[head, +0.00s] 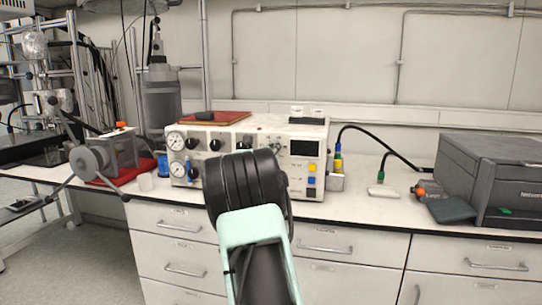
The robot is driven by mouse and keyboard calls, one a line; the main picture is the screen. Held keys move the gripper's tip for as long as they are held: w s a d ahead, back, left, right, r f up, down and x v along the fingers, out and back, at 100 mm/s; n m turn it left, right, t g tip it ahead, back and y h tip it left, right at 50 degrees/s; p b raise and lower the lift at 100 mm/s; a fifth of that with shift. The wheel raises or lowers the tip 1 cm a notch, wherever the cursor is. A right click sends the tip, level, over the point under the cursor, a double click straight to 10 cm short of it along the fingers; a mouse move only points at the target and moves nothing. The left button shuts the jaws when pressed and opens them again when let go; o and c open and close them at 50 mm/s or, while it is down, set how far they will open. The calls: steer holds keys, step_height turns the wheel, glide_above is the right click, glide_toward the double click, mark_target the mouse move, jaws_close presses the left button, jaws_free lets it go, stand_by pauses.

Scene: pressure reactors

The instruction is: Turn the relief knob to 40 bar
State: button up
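A white control unit (228,133) stands on the bench in the middle of the head view. Its front has two round gauges at the left, an upper gauge (175,140) and a lower gauge (177,169). Black knobs sit beside them, one of them a knob (214,145) at the upper middle. Labels and scales are too small to read, so I cannot tell which knob is the relief knob or its setting. My mint-green and black arm covers the lower middle of the unit's front. My gripper is not visible; the arm hides whatever is behind it.
A dark display (304,148) and coloured buttons are at the unit's right. A red-topped item (222,118) lies on top. A grey box (495,180) stands right. Bench space around a small white item (384,192) is mostly clear.

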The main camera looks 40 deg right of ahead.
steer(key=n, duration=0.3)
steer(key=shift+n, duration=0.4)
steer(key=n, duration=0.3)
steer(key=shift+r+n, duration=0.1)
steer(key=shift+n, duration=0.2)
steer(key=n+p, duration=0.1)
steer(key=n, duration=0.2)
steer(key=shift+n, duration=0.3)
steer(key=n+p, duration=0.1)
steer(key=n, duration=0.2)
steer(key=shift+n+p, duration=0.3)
steer(key=shift+p, duration=0.1)
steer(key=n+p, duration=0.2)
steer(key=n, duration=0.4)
steer(key=shift+p, duration=0.35)
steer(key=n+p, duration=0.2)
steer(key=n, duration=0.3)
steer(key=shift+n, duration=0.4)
